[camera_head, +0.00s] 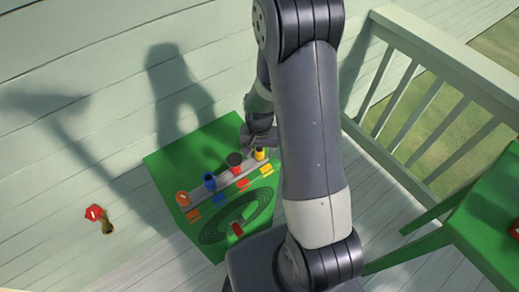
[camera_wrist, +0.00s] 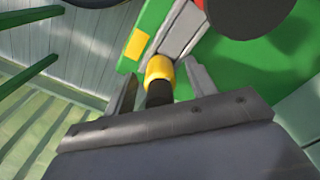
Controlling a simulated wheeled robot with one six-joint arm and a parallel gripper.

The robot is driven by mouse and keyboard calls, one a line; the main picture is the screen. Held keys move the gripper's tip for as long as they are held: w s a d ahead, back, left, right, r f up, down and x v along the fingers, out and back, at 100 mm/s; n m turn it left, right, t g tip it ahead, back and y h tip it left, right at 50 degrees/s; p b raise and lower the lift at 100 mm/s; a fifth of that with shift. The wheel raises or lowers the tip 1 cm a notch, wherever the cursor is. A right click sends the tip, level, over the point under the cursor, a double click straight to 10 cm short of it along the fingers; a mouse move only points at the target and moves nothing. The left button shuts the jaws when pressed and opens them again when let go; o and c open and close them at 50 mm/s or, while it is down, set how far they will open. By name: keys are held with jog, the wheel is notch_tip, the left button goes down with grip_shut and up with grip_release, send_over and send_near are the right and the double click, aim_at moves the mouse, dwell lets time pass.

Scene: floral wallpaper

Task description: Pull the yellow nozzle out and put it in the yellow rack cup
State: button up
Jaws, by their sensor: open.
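A yellow piece with a dark end (camera_head: 259,154) stands at the right end of the grey strip on the green box. In the wrist view the yellow piece (camera_wrist: 159,68) has a dark part pointing toward the camera. I cannot tell nozzle from rack cup here. My gripper (camera_wrist: 161,75) is open, with one finger on each side of this piece. No clear contact shows. In the head view my gripper (camera_head: 258,141) is just behind the yellow piece and partly hidden by my arm.
The grey strip (camera_head: 222,186) also bears an orange piece (camera_head: 183,198), a blue one (camera_head: 209,181) and a dark-topped red one (camera_head: 235,163) close by. A coiled hose (camera_head: 212,232) is on the green box (camera_head: 180,157). A red-handled tap (camera_head: 95,212) is on the left wall.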

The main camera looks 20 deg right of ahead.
notch_tip(320, 180, up, 11)
jog(key=shift+f, duration=0.1)
dwell(0.6)
notch_tip(320, 180, down, 11)
jog(key=shift+r, duration=0.1)
jog(key=shift+r+p, duration=0.3)
dwell(0.4)
jog(key=shift+f, duration=0.1)
